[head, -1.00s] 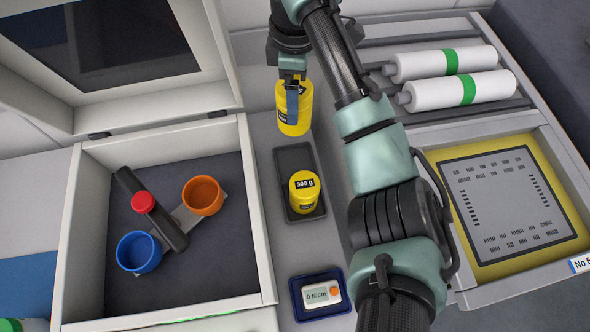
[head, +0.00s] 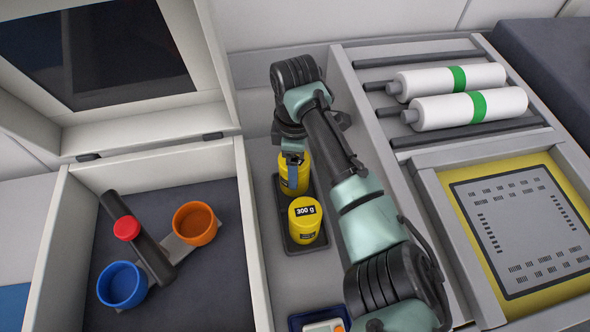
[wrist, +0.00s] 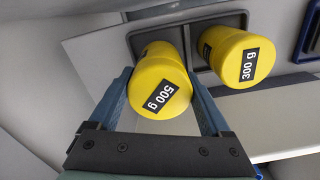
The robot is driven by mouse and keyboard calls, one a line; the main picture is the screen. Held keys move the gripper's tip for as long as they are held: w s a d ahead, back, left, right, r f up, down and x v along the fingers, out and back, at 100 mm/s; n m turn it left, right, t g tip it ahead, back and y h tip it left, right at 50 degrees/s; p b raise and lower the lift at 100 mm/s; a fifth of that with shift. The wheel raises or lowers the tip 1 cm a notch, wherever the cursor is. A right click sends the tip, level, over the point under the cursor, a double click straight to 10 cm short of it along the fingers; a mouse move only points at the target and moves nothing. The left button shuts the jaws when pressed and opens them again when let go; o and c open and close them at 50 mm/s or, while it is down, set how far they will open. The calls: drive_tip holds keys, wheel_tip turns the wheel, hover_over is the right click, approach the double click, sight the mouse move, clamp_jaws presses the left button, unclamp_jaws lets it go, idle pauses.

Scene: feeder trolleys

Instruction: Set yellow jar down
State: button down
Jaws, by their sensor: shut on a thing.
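My gripper (head: 293,160) is shut on a yellow jar (head: 298,181) at the back end of a dark tray (head: 284,217). In the wrist view the held jar (wrist: 160,70) shows a "500 g" label on its top, with a blue finger on each side. Its lower end is at or just over one recess of the tray; I cannot tell whether it touches the bottom. A second yellow jar (head: 305,219), labelled "300 g", stands upright in the front part of the tray. It also shows in the wrist view (wrist: 238,55), close beside the held jar.
At left is an open-lidded box (head: 249,230) with a blue cup (head: 122,286), an orange cup (head: 196,224) and a red-knobbed bar (head: 127,228). At right are white rolls (head: 445,80) and a yellow-framed plate (head: 520,230).

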drive_tip(key=shift+f, duration=1.3)
drive_tip(key=shift+f, duration=0.1)
unclamp_jaws()
drive_tip(key=shift+f, duration=0.1)
wheel_tip(320, 180, up, 12)
drive_tip(key=shift+r, duration=0.2)
